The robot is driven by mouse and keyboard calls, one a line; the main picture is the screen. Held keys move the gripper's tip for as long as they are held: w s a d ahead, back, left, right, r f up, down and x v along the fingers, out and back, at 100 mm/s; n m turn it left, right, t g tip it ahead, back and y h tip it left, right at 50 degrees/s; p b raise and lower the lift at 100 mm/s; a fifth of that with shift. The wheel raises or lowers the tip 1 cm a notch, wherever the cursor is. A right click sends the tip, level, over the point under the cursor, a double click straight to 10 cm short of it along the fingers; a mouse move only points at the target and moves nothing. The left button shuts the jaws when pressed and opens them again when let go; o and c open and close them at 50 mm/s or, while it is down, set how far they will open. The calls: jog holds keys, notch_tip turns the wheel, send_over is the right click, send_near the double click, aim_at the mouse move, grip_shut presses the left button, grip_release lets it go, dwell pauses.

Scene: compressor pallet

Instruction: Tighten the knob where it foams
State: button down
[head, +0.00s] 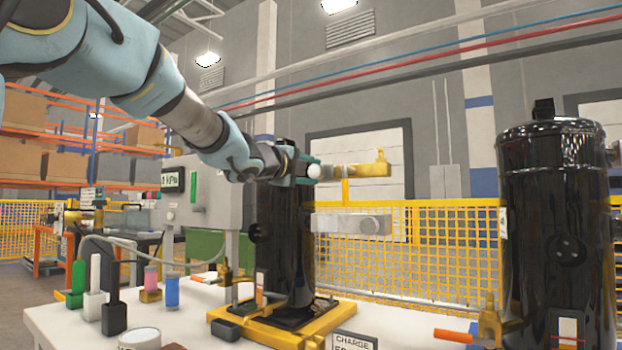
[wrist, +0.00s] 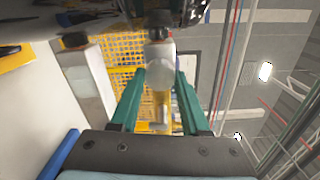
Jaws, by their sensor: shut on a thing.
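The middle black compressor (head: 285,235) stands upright on a yellow base. A brass fitting (head: 365,170) sticks out to the right near its top, with a white rounded lump (head: 314,171) at its inner end; I cannot tell whether this is foam. My gripper (head: 309,170) is at that lump, its teal fingers beside the compressor's top. In the wrist view my gripper (wrist: 161,75) is shut on a pale knob-like part (wrist: 159,58), one finger on each side. Lower down, a grey block (head: 350,224) with a round face juts out; no foam shows on it.
A second black compressor (head: 556,230) stands at the right. Brass valves with orange handles (head: 488,325) stand low near both. Several bottles (head: 172,290) and a white tub (head: 139,339) are on the white bench (head: 60,325) at left. Yellow mesh fencing (head: 430,250) is behind.

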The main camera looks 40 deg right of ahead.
jog(key=shift+m, duration=0.4)
jog(key=shift+c, duration=1.9)
grip_release()
jog(key=shift+a, duration=0.1)
jog(key=v, duration=1)
jog(key=shift+a, duration=0.3)
jog(key=shift+f, duration=0.1)
